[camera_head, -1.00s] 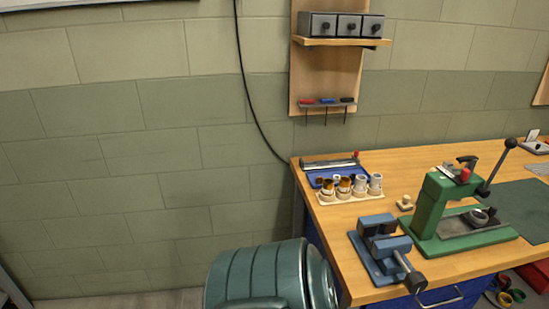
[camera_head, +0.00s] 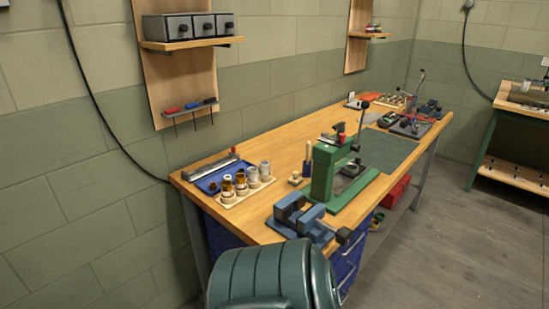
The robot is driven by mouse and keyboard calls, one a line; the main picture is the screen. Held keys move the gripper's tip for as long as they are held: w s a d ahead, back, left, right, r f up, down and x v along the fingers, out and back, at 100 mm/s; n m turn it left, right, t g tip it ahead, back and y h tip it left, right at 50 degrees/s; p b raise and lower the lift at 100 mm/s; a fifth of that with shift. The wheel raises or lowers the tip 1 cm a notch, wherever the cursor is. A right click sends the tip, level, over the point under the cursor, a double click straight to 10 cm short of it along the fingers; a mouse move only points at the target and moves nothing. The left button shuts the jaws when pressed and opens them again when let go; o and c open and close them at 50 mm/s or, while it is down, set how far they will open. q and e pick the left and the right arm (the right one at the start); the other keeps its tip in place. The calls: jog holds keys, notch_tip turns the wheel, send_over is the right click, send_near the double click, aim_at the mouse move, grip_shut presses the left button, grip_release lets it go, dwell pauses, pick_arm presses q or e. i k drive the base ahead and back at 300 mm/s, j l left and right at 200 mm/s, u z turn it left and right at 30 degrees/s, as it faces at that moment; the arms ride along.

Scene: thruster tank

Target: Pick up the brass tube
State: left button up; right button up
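I cannot make out with certainty which thing is the brass tube. Short upright cylinders stand on a pale holder (camera_head: 232,199) at the bench's left end, small in the picture. Two of them look amber or brass-coloured, a nearer one (camera_head: 227,184) and one beside it (camera_head: 240,178); two others to their right are whitish-grey (camera_head: 252,174). A blue tray (camera_head: 209,183) lies just behind the holder, with a long grey bar (camera_head: 210,166) at its back. Neither of my grippers is in view.
The wooden bench (camera_head: 283,150) carries a blue vise (camera_head: 300,218) and a green press (camera_head: 323,172) right of the holder. A teal ribbed rounded body (camera_head: 262,272) fills the bottom middle; I cannot tell what it is. Open floor (camera_head: 450,240) lies to the right.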

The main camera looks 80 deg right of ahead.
aim_at(241, 184)
jog(key=i+z, duration=0.1)
jog(key=z, duration=0.35)
jog(key=i+z, duration=0.1)
jog(key=z, duration=0.3)
jog(key=i+z, duration=0.15)
jog(key=z, duration=0.3)
jog(key=i+z, duration=0.1)
jog(key=z, duration=0.35)
jog(key=j+z, duration=0.15)
jog(key=z, duration=0.25)
jog(key=i, duration=0.05)
